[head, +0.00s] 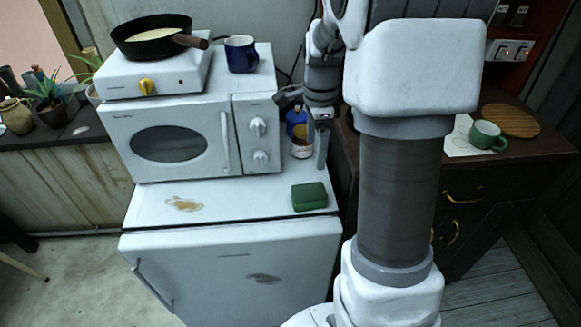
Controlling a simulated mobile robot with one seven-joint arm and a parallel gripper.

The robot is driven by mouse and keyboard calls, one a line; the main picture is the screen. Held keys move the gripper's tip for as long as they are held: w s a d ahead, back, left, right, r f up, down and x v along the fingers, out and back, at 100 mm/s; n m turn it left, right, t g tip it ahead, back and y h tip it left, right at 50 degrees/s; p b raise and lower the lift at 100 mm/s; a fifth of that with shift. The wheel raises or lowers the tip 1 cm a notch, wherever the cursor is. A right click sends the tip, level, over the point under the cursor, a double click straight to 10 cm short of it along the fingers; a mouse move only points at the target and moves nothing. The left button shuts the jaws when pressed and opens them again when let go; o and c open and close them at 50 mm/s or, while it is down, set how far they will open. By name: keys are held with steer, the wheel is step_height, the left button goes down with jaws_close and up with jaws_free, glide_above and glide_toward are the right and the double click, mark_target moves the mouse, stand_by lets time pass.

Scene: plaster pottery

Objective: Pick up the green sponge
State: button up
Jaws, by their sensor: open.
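The green sponge (309,197) lies flat on the white top of a small fridge (235,207), near its right edge. My gripper (301,131) is above and behind the sponge in the picture, beside the microwave's right side. Its grey fingers are spread apart. They hold nothing that I can see, and they are clear of the sponge. The sponge is fully in view.
A white microwave (172,142) stands behind the sponge, carrying a hot plate with a pan (150,36) and a blue mug (241,54). A small labelled jar (302,149) stands close by my gripper. A brown stain (184,204) marks the otherwise clear fridge top.

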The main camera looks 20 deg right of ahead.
steer(key=b, duration=0.1)
glide_toward(309, 191)
steer(key=f, duration=0.5)
steer(key=shift+s+d+f, duration=0.25)
steer(key=shift+s+d, duration=0.05)
steer(key=shift+d, duration=0.05)
steer(key=shift+w+a+f, duration=0.15)
steer(key=shift+a+f, duration=0.05)
steer(key=shift+f, duration=1.25)
steer(key=shift+w+a+f, duration=0.1)
steer(key=shift+a+f, duration=0.05)
steer(key=shift+f, duration=1.25)
steer(key=c, duration=1.2)
step_height(309, 191, up, 10)
steer(key=shift+r, duration=0.1)
